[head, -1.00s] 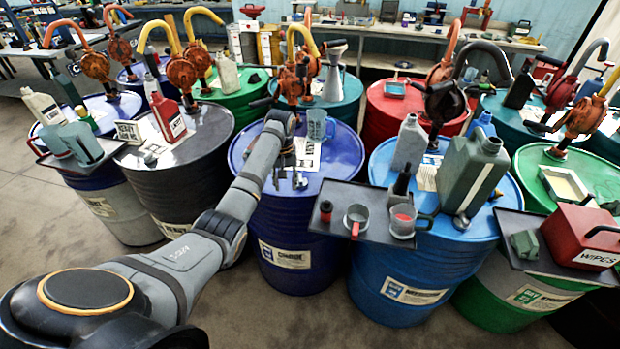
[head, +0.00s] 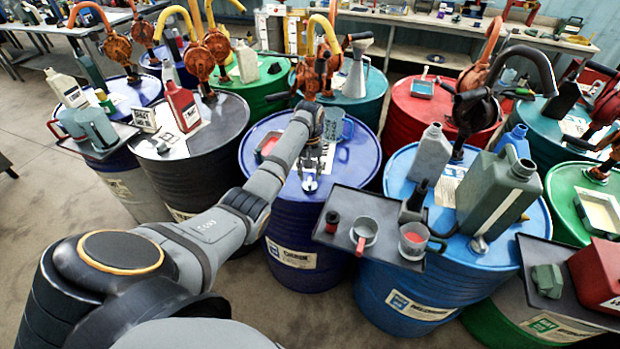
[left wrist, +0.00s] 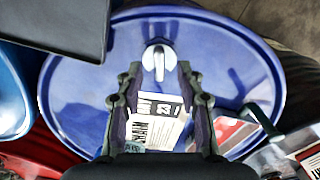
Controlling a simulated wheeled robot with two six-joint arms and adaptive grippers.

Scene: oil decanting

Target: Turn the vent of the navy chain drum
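The navy chain drum (head: 352,165) stands in the middle of the head view, with a label on its side. Its vent (head: 310,184) is a small silvery fitting on the near part of the lid. My left gripper (head: 315,165) is over the lid by the vent. In the left wrist view my left gripper (left wrist: 160,72) is open, its fingertips on either side of the lever; contact cannot be told. My right gripper is not in view.
A dark tray (head: 345,240) with cups juts out to the right, near the drum. A red-and-grey tray (head: 268,143) and a blue jug (head: 335,124) are on the lid. A hand pump (head: 315,70) rises behind. A blue drum (head: 400,175) stands right, a black drum (head: 225,110) left.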

